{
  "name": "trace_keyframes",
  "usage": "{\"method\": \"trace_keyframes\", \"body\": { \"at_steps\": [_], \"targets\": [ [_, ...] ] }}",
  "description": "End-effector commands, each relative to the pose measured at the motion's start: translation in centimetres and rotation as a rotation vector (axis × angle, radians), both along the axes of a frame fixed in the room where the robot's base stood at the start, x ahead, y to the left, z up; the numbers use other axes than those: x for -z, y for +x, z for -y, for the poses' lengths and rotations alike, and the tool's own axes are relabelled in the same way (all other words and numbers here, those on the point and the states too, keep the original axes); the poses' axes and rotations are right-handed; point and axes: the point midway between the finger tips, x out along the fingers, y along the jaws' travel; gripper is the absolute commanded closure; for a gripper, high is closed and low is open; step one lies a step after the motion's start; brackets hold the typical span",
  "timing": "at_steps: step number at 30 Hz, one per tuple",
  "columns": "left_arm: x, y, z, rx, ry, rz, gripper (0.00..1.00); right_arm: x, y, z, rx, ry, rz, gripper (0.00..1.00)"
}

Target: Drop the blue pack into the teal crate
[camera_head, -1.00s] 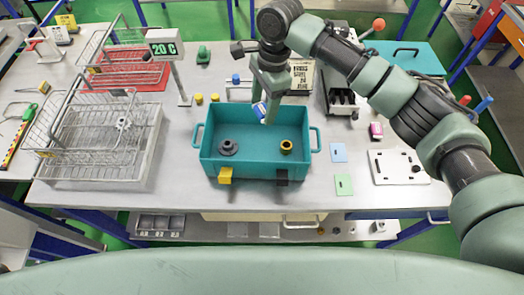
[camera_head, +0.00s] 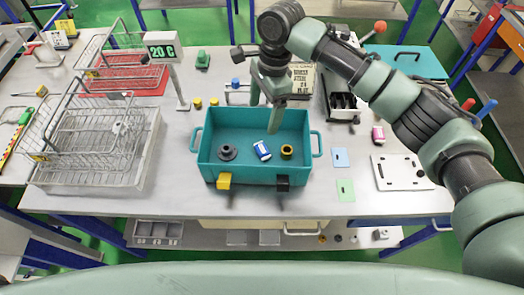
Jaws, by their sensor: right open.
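The teal crate (camera_head: 211,128) stands on the grey table in the middle of the view. The blue pack (camera_head: 262,150), blue with white, lies tilted inside it on the floor of the crate. It lies between a dark grey flanged part (camera_head: 227,152) and a small black and yellow ring (camera_head: 287,151). My right gripper (camera_head: 263,117) is above the back part of the crate, its fingers spread apart and empty, clear of the pack. My left gripper is out of view.
Wire baskets (camera_head: 88,142) stand at the left, beside a temperature display (camera_head: 162,46) on a post. Yellow and black blocks are at the crate's front wall. Blue and green cards (camera_head: 345,189) and a white plate (camera_head: 400,172) lie at the right.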

Motion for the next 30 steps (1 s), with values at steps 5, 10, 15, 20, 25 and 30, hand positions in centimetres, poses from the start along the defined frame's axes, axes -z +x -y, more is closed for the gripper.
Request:
{"method": "trace_keyframes", "body": {
  "at_steps": [5,10,15,20,25,30],
  "targets": [
    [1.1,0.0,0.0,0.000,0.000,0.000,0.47,-2.6,0.3,0.3,-0.001,0.003,0.004,0.17],
    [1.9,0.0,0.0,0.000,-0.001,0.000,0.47,-5.3,0.5,0.7,0.000,0.002,0.004,0.17],
    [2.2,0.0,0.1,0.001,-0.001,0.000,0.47,-6.9,0.5,0.9,-0.001,0.002,0.001,0.17],
    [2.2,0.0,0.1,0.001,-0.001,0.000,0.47,-7.3,0.5,1.0,0.000,0.001,0.000,0.17],
    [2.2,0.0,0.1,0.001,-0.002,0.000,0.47,-7.3,0.5,1.0,0.000,0.001,0.000,0.17],
    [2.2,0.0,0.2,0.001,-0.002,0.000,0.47,-7.2,0.5,1.0,-0.001,0.001,0.001,0.17]
  ]
}}
